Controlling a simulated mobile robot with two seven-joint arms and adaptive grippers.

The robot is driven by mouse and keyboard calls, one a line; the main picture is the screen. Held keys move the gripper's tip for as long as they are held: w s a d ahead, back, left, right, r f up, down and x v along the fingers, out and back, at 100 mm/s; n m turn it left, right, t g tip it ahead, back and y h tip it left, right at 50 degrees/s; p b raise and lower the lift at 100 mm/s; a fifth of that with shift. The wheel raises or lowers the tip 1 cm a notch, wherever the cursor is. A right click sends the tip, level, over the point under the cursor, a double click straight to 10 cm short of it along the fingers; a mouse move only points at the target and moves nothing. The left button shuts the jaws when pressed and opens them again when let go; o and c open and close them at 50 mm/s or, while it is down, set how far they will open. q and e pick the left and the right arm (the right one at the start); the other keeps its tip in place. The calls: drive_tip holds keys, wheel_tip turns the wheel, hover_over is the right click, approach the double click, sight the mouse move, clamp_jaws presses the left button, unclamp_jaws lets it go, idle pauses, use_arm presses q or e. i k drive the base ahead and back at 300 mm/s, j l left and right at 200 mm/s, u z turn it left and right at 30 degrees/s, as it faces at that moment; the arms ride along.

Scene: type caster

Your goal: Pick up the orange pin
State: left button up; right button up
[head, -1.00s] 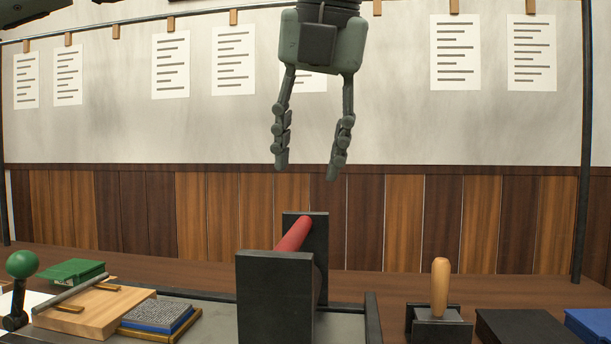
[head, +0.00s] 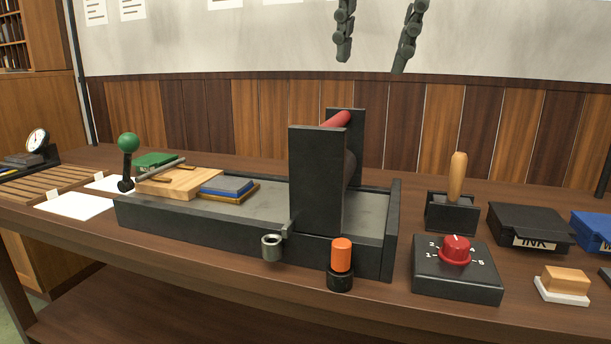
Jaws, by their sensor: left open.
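The orange pin (head: 341,254) stands upright in a small black holder (head: 340,281) at the front of the table, close to the front wall of the press bed. My left gripper (head: 372,62) hangs high against the back wall at the top of the head view. Its two fingers point down, spread apart and empty, well above the pin. Its palm is cut off by the top edge. My right gripper is not in view.
The black press (head: 317,182) with a red roller bar rises behind the pin. A metal ring (head: 271,247) juts from its front. A red-knobbed dial box (head: 456,268), ink box (head: 530,227) and wooden-handled stamp (head: 457,180) stand to the right. Bare table lies in front.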

sight(341, 247)
drive_tip(key=k+l, duration=0.1)
drive_tip(key=k, duration=0.45)
drive_tip(key=k+l, duration=0.1)
drive_tip(key=k, duration=0.45)
